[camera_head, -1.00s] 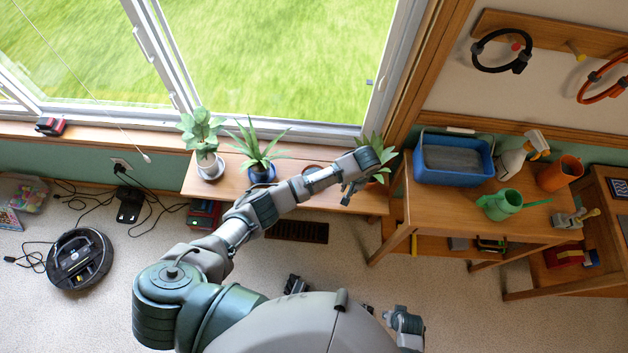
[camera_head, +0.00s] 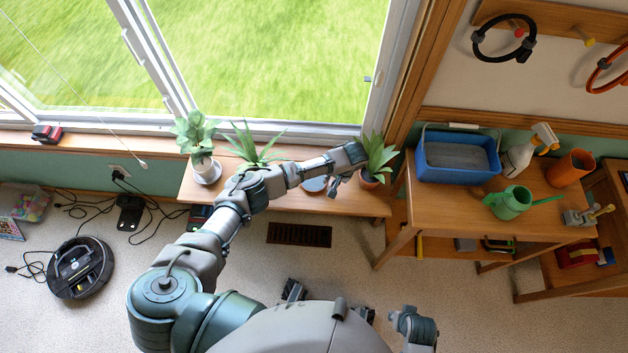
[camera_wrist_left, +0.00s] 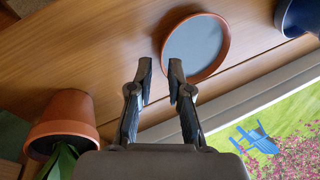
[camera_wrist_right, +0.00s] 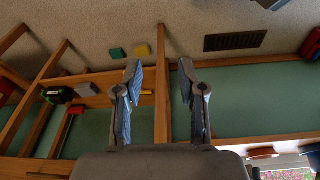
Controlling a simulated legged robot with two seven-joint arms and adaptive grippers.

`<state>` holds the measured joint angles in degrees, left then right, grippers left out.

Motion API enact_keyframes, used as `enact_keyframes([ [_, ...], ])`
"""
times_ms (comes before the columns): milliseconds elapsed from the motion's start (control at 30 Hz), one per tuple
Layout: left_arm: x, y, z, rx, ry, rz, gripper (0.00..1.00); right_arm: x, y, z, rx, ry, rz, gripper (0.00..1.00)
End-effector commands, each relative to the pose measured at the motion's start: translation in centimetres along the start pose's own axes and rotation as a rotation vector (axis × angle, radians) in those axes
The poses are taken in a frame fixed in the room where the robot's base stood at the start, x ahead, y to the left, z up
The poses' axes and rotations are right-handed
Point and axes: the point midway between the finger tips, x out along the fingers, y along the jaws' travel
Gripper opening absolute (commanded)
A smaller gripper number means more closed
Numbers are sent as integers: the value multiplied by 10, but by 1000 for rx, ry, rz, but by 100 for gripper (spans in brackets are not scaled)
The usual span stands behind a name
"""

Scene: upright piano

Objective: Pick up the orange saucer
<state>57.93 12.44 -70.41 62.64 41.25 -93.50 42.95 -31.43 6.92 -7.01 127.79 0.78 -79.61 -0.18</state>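The orange saucer (camera_wrist_left: 190,68) lies flat on the wooden bench, with an orange rim and a grey-blue inside. In the head view the saucer (camera_head: 315,185) is partly covered by my left arm. My left gripper (camera_wrist_left: 161,70) is open and empty. In the left wrist view its right fingertip is close to the saucer's lower-left rim; I cannot tell whether they touch. In the head view my left gripper (camera_head: 338,184) is just right of the saucer. My right gripper (camera_wrist_right: 159,70) is open and empty, away from the bench.
An orange pot with a plant (camera_wrist_left: 62,120) stands left of my left gripper, and a dark blue pot (camera_wrist_left: 298,16) beyond the saucer. The window (camera_head: 270,60) is behind the bench. A table (camera_head: 440,205) with a blue tub (camera_head: 430,175) stands at right.

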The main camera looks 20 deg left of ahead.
Motion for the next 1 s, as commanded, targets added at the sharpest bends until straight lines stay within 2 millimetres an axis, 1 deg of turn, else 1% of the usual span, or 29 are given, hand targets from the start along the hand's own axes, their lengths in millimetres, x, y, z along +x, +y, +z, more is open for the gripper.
enact_keyframes([
  [67, 12, -2, 1, -1, -1, -1, 18, -7, -1, -1, 0, 4, 2, 40],
  [200, 37, -7, 2, -1, -4, 1, 18, -29, -2, -2, 2, 8, 6, 40],
  [333, 52, -9, 3, -1, -4, 6, 18, -46, -4, -1, 3, 10, 9, 40],
  [433, 55, -9, 2, -1, -2, 7, 18, -52, -4, -1, 3, 11, 9, 40],
  [600, 54, -7, 2, -2, -4, 1, 18, -51, -1, -1, 3, 11, 7, 40],
  [633, 54, -7, 2, -2, -4, 1, 17, -51, -1, -1, 3, 11, 7, 40],
  [700, 54, -6, 2, -2, -5, -1, 0, -51, -1, -1, 3, 11, 5, 40],
  [1000, 53, -6, 2, -1, -3, 3, 0, -50, 0, -2, 2, 9, 8, 40],
])
